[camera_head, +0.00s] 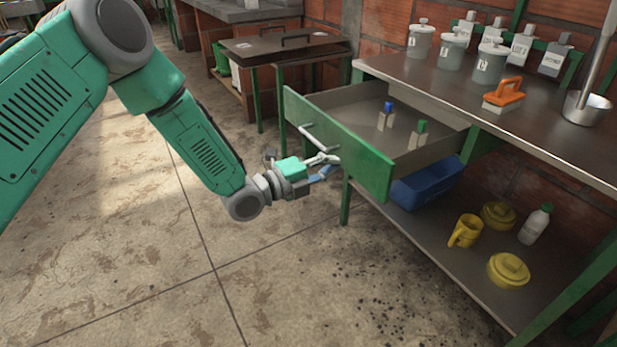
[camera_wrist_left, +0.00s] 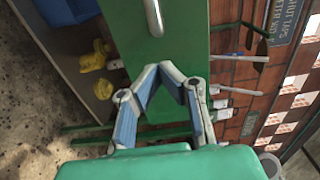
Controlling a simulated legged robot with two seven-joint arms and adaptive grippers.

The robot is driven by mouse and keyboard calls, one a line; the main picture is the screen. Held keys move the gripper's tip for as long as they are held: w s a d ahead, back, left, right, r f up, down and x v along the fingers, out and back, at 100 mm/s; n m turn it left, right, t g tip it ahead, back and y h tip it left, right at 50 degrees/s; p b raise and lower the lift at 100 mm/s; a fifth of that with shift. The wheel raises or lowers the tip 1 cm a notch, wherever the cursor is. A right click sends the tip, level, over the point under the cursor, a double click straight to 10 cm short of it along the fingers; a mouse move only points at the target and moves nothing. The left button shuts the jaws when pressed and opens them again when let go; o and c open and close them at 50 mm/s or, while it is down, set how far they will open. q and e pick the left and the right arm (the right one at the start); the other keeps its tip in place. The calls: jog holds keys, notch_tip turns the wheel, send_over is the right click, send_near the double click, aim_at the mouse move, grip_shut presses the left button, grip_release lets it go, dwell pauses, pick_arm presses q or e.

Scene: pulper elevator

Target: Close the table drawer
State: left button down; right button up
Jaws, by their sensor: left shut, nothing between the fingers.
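The table drawer is pulled out from under the steel-topped table, with its green front panel (camera_head: 348,150) facing my arm. A pale bar handle (camera_head: 318,137) is on the front; it also shows at the top of the left wrist view (camera_wrist_left: 154,16). My left gripper (camera_head: 329,163) is shut and empty, close to the drawer front below the handle. In the left wrist view the fingers (camera_wrist_left: 170,80) lie over the green panel; contact cannot be told. My right gripper is out of view.
The tabletop (camera_head: 430,88) holds grey canisters, an orange-handled brush (camera_head: 503,95) and a metal pot (camera_head: 586,107). The lower shelf holds a blue crate (camera_head: 428,184), yellow pots, a yellow mug (camera_head: 465,231) and a white bottle (camera_head: 536,224). The floor left of the table is clear.

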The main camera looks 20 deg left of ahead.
pick_arm(q)
jog(key=shift+b+x, duration=0.3)
jog(key=shift+x, duration=0.85)
jog(key=shift+w+d+f, duration=0.1)
jog(key=shift+w+d, duration=0.1)
jog(key=shift+w+a, duration=0.1)
jog(key=shift+a, duration=0.05)
jog(key=shift+a, duration=0.1)
